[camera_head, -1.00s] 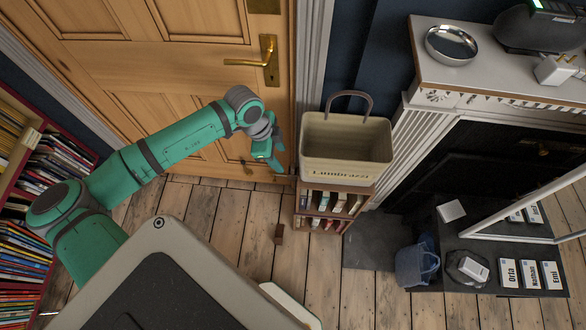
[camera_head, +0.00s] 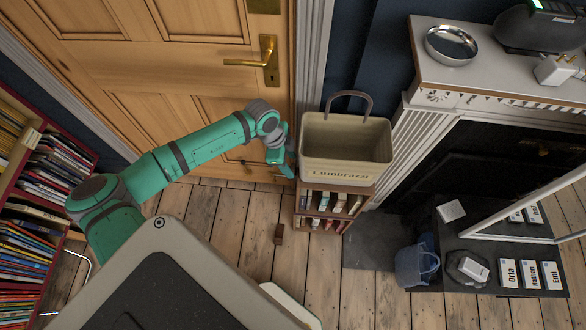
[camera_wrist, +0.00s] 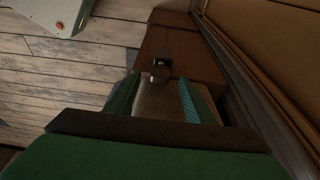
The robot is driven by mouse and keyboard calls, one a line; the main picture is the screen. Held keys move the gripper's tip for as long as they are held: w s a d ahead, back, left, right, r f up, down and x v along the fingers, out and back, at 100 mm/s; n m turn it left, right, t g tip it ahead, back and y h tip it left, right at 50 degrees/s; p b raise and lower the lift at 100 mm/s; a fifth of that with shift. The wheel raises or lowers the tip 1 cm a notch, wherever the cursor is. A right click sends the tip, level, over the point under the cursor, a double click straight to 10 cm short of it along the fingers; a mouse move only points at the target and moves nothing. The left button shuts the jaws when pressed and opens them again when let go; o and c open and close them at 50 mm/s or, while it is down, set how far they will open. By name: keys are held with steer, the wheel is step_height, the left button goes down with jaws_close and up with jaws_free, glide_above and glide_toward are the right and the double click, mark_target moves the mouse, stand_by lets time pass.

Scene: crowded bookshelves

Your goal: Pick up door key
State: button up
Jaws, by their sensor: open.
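No door key shows clearly. In the wrist view a small dark metallic piece (camera_wrist: 160,68) sits against a brown wooden panel (camera_wrist: 195,62), just beyond my fingers; it may be the key, but its shape is too dark to tell. My gripper (camera_wrist: 157,90) is open, its two teal fingers apart on either side of the line to that piece. In the head view my gripper (camera_head: 284,165) is low beside the left edge of the small bookcase (camera_head: 330,201), near the door's bottom. The piece is not visible there.
A beige basket (camera_head: 345,148) stands on the small bookcase. The wooden door (camera_head: 160,65) with a brass handle (camera_head: 268,62) is behind my arm. A fireplace mantel (camera_head: 480,75) is at right, a full bookshelf (camera_head: 45,140) at left.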

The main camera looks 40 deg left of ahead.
steer(key=shift+x, duration=1)
steer(key=c, duration=1.1)
steer(key=shift+r, duration=0.1)
